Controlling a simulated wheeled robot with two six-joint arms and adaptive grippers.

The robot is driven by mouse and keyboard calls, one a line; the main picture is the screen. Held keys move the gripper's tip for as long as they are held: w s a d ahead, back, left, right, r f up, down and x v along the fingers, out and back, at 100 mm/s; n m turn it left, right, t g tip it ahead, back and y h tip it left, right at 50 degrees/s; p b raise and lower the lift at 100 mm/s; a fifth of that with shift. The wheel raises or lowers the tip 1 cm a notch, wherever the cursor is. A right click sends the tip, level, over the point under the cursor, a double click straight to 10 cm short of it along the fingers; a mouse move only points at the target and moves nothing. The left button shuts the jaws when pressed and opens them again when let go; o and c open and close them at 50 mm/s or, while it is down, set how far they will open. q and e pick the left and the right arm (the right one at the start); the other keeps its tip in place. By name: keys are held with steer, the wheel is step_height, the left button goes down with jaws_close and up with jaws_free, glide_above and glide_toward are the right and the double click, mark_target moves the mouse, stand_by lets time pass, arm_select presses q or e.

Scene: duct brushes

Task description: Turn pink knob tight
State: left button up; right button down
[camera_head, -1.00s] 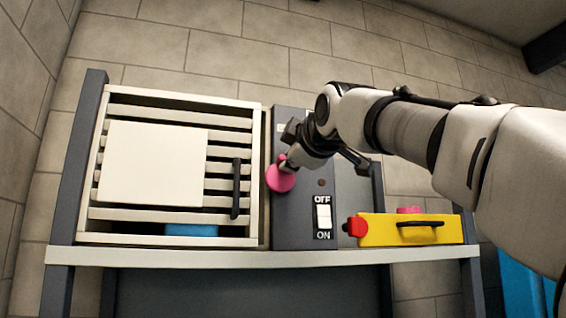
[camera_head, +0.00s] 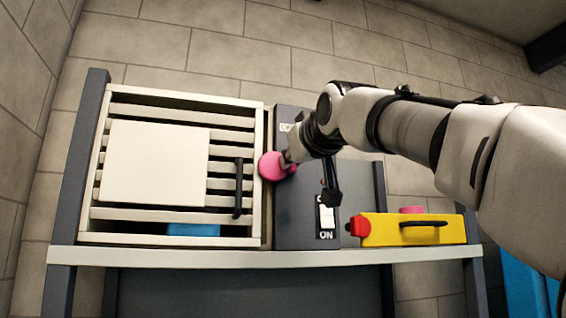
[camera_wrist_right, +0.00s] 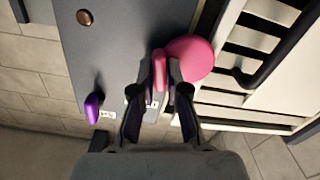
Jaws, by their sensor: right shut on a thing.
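The pink knob (camera_head: 272,166) is on the dark grey panel (camera_head: 297,225), at the panel's left edge beside the white slatted unit. In the right wrist view the knob (camera_wrist_right: 192,60) shows a round pink disc and a narrow pink grip piece. My right gripper (camera_head: 291,158) is at the knob and shut on it. In the wrist view its fingers (camera_wrist_right: 160,88) straddle the grip piece. The arm and gripper hide part of the knob and upper panel. My left gripper is not in view.
A yellow box (camera_head: 385,232) with a red end stands right. The slatted unit's black handle (camera_head: 238,188) is close on the left. A purple knob (camera_wrist_right: 94,103) shows in the wrist view.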

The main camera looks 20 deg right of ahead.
steer(key=shift+r+m, duration=0.15)
steer(key=shift+m, duration=1.25)
steer(key=c, duration=1.2)
jaws_free()
steer(key=shift+w+f, duration=0.2)
steer(key=shift+s, duration=0.1)
